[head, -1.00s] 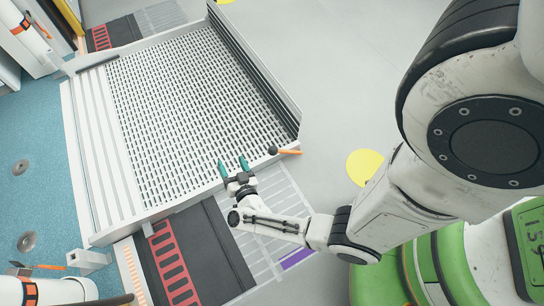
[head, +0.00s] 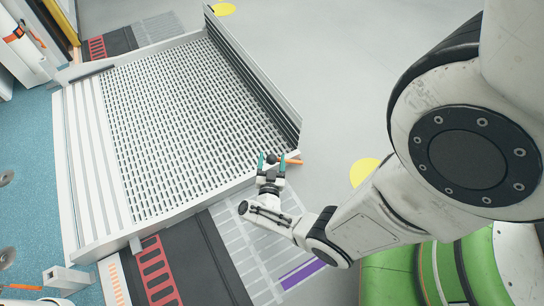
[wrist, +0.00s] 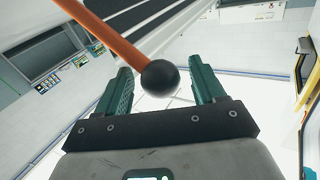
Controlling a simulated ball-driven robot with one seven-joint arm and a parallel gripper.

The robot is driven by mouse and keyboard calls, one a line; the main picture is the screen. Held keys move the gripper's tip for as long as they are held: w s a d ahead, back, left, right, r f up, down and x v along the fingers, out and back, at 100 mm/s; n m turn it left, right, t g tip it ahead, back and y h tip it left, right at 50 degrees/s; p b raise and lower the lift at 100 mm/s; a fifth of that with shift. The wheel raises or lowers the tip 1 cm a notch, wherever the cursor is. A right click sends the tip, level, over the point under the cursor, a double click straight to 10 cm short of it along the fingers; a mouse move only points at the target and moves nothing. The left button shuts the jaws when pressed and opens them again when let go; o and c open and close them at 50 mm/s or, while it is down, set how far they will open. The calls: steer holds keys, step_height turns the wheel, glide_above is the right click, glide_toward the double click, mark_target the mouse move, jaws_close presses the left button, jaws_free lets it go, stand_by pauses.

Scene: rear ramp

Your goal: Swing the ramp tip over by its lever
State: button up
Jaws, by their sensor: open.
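The lever is an orange rod (head: 293,162) with a black ball knob (head: 271,158) at the near right corner of the grated ramp (head: 185,110). The ramp tip is a slotted upright flap (head: 255,85) along the ramp's right edge. My gripper (head: 272,160) is open, its two green fingers on either side of the knob in the head view. In the wrist view the knob (wrist: 160,78) shows between the open fingers (wrist: 160,90), with the orange rod (wrist: 112,35) running to the upper left. I cannot tell whether a finger touches the knob.
Clear grey floor (head: 330,60) lies right of the ramp, with a yellow disc (head: 364,171) on it. A dark strip with a red ladder pattern (head: 157,268) lies near the ramp's front side. Blue floor (head: 25,170) is at the left.

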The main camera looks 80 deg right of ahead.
steer(key=shift+w+d, duration=0.15)
steer(key=shift+d, duration=0.95)
steer(key=shift+c, duration=0.5)
steer(key=shift+w, duration=0.15)
jaws_close()
